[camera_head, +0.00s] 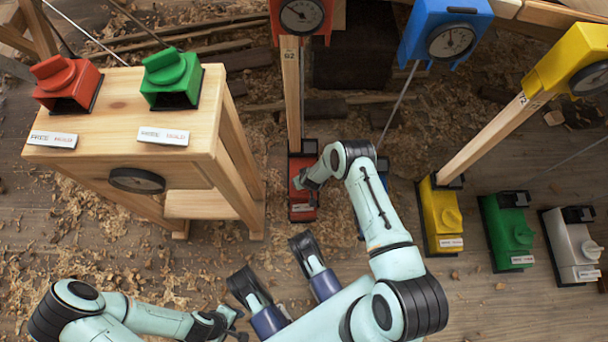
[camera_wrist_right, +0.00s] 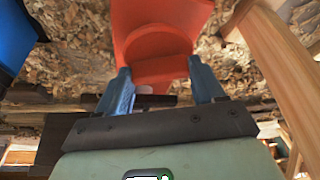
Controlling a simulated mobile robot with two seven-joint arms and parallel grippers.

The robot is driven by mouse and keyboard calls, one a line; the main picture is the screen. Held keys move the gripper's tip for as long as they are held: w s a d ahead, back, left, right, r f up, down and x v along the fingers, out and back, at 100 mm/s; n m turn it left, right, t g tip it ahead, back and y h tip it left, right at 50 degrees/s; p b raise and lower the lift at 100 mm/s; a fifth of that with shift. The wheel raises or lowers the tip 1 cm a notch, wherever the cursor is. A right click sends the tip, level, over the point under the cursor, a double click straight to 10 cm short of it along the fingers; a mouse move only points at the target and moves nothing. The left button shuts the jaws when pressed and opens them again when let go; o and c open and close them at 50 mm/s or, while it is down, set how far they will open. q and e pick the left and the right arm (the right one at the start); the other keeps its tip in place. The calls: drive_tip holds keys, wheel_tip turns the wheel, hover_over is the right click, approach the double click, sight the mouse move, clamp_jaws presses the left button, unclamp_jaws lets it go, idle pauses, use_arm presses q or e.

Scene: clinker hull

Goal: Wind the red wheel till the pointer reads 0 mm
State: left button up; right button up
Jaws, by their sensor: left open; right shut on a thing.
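A red unit (camera_head: 303,206) stands on the floor at the foot of a wooden post, with a red dial (camera_head: 301,15) on top of the post. Its pointer is too small to read. My right gripper (camera_head: 300,182) reaches the red unit from my arm. In the right wrist view the red wheel (camera_wrist_right: 160,68) has a raised bar, and the blue fingers of my right gripper (camera_wrist_right: 165,90) are shut on it from both sides. My left gripper (camera_head: 236,324) is open and empty at the bottom, away from the wheel.
A wooden stand (camera_head: 110,105) at left carries a red knob box (camera_head: 68,84) and a green one (camera_head: 172,79). Blue (camera_head: 445,32) and yellow (camera_head: 570,62) dials stand on the right. Yellow (camera_head: 440,214), green (camera_head: 508,232) and white (camera_head: 571,246) units stand on the shaving-strewn floor.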

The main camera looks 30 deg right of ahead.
drive_tip(key=m+h, duration=0.1)
drive_tip(key=m, duration=0.1)
drive_tip(key=shift+a+m, duration=0.2)
drive_tip(key=shift+m, duration=0.2)
use_arm(q)
drive_tip(key=shift+s+f, duration=0.15)
drive_tip(key=shift+s, duration=0.25)
use_arm(e)
drive_tip(key=shift+w+m+g+h, duration=0.1)
drive_tip(key=shift+m+g+h, duration=0.45)
drive_tip(key=shift+m, duration=1.55)
drive_tip(key=o, duration=1)
drive_tip(key=shift+o, duration=0.2)
use_arm(q)
drive_tip(key=w+d+r+t+p, duration=0.1)
drive_tip(key=w+r+t+p, duration=0.3)
drive_tip(key=w+r, duration=0.5)
drive_tip(key=w+p, duration=0.2)
drive_tip(key=w, duration=0.1)
drive_tip(key=shift+w+d+m, duration=0.25)
drive_tip(key=shift+d+m, duration=0.05)
drive_tip(key=shift+m, duration=0.1)
use_arm(e)
drive_tip(key=v, duration=1.3)
drive_tip(key=shift+a+r, duration=0.2)
drive_tip(key=shift+w, duration=0.1)
